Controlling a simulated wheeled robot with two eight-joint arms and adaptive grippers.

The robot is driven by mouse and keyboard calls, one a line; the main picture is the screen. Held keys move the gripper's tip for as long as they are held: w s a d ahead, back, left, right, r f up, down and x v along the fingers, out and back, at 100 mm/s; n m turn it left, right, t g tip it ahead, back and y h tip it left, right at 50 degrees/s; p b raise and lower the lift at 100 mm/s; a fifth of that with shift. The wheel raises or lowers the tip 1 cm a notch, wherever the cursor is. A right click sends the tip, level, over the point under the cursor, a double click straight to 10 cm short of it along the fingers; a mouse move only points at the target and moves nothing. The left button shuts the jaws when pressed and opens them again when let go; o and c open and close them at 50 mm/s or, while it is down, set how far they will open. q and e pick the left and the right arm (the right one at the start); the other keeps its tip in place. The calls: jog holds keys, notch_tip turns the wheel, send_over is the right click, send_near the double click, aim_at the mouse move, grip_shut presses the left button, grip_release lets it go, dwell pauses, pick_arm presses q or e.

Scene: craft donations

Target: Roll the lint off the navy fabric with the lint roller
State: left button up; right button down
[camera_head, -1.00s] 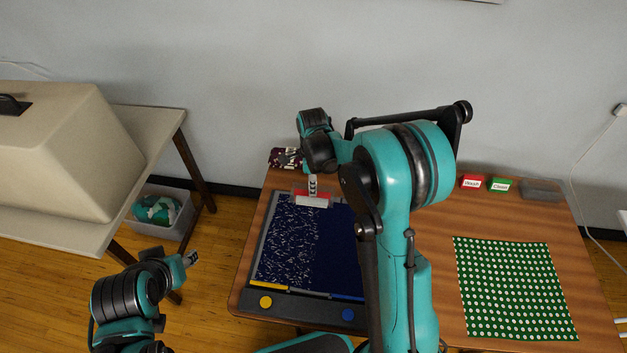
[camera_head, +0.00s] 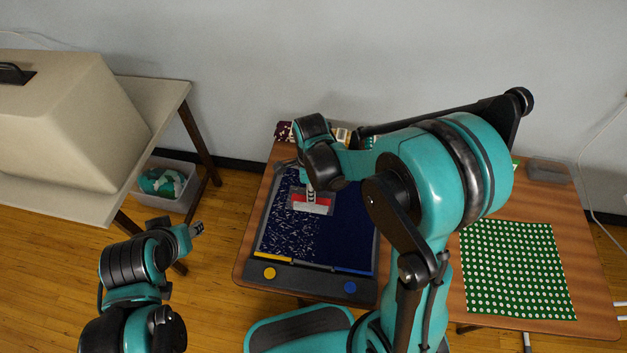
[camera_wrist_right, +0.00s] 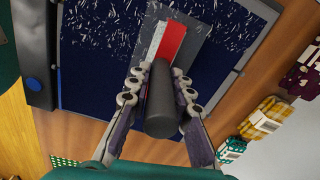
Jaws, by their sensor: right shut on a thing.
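The navy fabric (camera_head: 347,238) lies flat in a dark frame on the table. White lint (camera_head: 287,232) is scattered over its left half in the head view; the right half looks mostly clean. My right gripper (camera_head: 312,187) is shut on the lint roller (camera_head: 312,203), which has a red and white head. In the right wrist view the gripper (camera_wrist_right: 157,85) closes around the roller's dark handle (camera_wrist_right: 160,105), and the head (camera_wrist_right: 170,42) is over the fabric among lint. Contact is hard to judge. My left gripper (camera_head: 197,228) is away from the table, its jaws unclear.
The frame's front bar has a yellow button (camera_head: 269,273) and a blue button (camera_head: 350,287). A green dotted cloth (camera_head: 515,270) lies at the right. Folded fabrics (camera_wrist_right: 265,118) sit behind the frame. A side table (camera_head: 165,95) with a beige case stands left.

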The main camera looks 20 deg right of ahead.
jog(key=s+a, duration=0.3)
jog(key=s, duration=0.4)
jog(key=s+a, duration=0.4)
jog(key=s, duration=0.4)
jog(key=shift+p, duration=0.35)
jog(key=shift+r, duration=0.15)
notch_tip(320, 180, up, 5)
jog(key=p, duration=0.4)
jog(key=shift+w, duration=0.1)
